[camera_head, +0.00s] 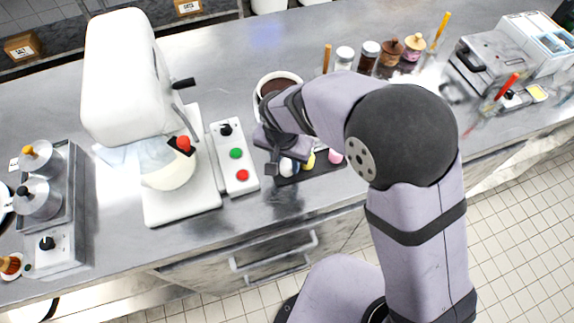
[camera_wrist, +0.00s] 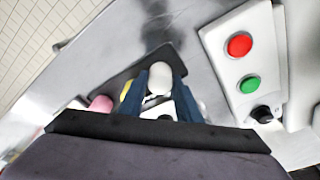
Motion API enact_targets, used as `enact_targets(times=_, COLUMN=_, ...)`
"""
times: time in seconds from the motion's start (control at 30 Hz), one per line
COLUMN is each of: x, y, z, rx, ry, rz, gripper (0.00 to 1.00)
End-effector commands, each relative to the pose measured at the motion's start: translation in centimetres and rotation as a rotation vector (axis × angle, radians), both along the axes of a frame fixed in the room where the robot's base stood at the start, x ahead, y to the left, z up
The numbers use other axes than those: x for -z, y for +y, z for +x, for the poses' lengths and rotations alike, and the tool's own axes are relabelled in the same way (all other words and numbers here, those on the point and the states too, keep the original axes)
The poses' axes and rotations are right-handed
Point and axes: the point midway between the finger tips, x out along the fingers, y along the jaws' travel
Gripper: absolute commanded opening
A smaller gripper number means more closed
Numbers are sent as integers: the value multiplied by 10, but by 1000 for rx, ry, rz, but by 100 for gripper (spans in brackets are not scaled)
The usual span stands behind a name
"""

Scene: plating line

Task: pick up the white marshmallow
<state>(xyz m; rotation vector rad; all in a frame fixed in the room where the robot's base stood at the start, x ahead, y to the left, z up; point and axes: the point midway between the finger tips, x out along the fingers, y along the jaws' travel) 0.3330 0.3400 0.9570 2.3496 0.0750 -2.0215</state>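The white marshmallow (camera_wrist: 160,76) lies on a dark tray (camera_wrist: 113,84), near the tray's edge. My gripper (camera_wrist: 161,82) is over it with two dark blue fingers spread, one on each side of the marshmallow. I cannot tell whether either finger touches it. In the head view my gripper (camera_head: 280,166) is low over the left end of the tray, and the white marshmallow (camera_head: 288,167) shows partly beside a finger. A yellow piece (camera_wrist: 125,90) and a pink piece (camera_wrist: 101,103) lie beside it on the tray. Part of the tray is hidden by my gripper.
A control box (camera_head: 234,157) with red and green buttons stands close left of the tray. A white mixer (camera_head: 125,80) with a bowl is further left. A pot of brown stuff (camera_head: 277,84) stands behind my gripper. Jars (camera_head: 368,57) stand at the back right.

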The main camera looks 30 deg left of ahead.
Motion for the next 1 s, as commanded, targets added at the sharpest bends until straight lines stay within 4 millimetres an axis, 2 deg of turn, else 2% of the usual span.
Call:
enact_targets(times=0.37, x=-6, y=1, z=1, rx=1, ry=-2, rz=2, gripper=23)
enact_targets(times=0.57, x=-31, y=1, z=1, rx=0, ry=-3, rz=5, gripper=23)
enact_targets(times=0.8, x=-71, y=1, z=1, rx=-1, ry=-4, rz=4, gripper=23)
enact_targets(times=1.0, x=-94, y=1, z=0, rx=1, ry=-1, rz=2, gripper=23)
